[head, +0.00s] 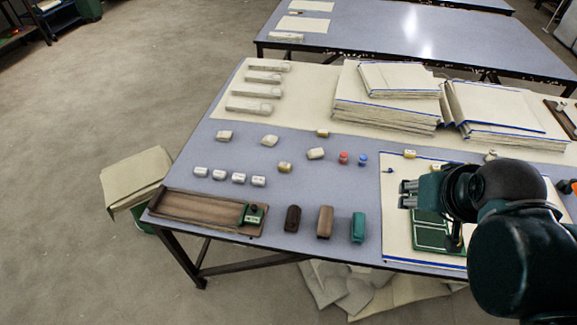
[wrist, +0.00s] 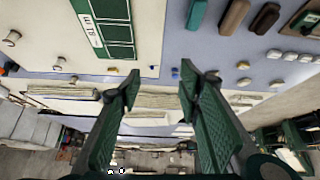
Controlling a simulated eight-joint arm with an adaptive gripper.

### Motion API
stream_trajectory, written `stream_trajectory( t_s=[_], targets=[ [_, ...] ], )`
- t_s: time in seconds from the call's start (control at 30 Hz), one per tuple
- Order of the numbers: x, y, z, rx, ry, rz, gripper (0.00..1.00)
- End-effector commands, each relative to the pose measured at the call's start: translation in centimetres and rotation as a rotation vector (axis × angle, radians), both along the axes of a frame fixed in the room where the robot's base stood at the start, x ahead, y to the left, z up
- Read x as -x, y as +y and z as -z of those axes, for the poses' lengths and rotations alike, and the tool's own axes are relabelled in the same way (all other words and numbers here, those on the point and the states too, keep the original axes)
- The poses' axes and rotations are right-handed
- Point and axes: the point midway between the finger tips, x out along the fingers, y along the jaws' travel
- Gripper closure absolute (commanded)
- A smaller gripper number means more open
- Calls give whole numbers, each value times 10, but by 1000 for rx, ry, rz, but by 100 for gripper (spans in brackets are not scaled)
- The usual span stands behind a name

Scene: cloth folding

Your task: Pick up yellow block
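Several small blocks are yellowish, and I cannot tell which one is meant. One tan-yellow block (head: 285,167) lies on the grey-blue table among pale blocks. Another (head: 322,133) lies farther back, near the cream sheet. A third (head: 409,154) lies by the upper left edge of the cream mat at right. My gripper (head: 408,193) is above that mat, to the right of the first two blocks and nearer the camera than the third. In the wrist view my gripper (wrist: 160,82) has its two green fingers spread apart with nothing held between them.
A brown tray (head: 180,207) lies at the table's front left. Dark, brown and teal blocks (head: 358,227) stand along the front edge. Red and blue pieces (head: 363,159) lie mid-table. Stacked cloths (head: 385,105) fill the back. The table between the teal block and the red piece is clear.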

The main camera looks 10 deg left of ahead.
Motion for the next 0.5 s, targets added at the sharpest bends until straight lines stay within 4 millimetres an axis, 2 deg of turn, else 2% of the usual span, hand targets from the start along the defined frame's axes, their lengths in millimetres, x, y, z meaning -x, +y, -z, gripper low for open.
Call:
stream_trajectory(
  t_s=[0.5],
  targets=[
    [-59,39,-22,79,89,-199,65]
  ],
)
